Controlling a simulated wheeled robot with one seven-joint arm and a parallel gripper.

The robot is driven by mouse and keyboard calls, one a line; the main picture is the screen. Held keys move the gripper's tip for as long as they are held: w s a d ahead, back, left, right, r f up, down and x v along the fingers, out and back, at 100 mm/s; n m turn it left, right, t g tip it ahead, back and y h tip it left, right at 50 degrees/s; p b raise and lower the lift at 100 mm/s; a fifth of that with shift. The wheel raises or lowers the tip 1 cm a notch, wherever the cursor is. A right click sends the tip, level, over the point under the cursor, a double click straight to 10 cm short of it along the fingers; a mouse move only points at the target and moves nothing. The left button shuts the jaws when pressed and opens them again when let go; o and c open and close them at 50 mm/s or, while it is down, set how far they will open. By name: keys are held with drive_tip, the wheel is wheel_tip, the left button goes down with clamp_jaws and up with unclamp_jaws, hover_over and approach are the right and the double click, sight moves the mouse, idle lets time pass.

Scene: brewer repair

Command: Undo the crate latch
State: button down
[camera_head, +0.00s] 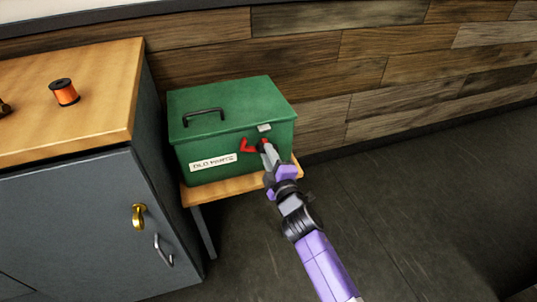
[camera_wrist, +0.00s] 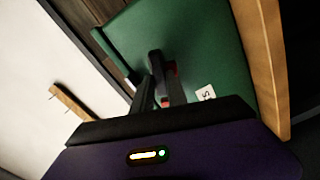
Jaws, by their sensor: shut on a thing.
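The green crate (camera_head: 225,125) is closed and has a white label on its front. A red latch (camera_head: 247,146) shows on the crate's front, below a small pale metal tab (camera_head: 264,128) at the lid edge. My gripper (camera_head: 266,147) reaches the front face from the lower right and is shut on the red latch, whose right part the fingers partly hide. In the wrist view, my gripper's dark fingers (camera_wrist: 160,72) lie against the green crate (camera_wrist: 205,45), with bits of the red latch (camera_wrist: 171,68) beside them.
The crate stands on a small wooden stand (camera_head: 215,193). A grey cabinet (camera_head: 85,215) with a wooden top is close on the left, with an orange spool (camera_head: 64,93) on top and a brass fitting (camera_head: 138,217) on its door. Floor at right is clear.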

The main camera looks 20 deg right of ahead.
drive_tip(key=c, duration=1.3)
unclamp_jaws()
drive_tip(key=shift+s+p, duration=1.7)
drive_tip(key=shift+s, duration=2.25)
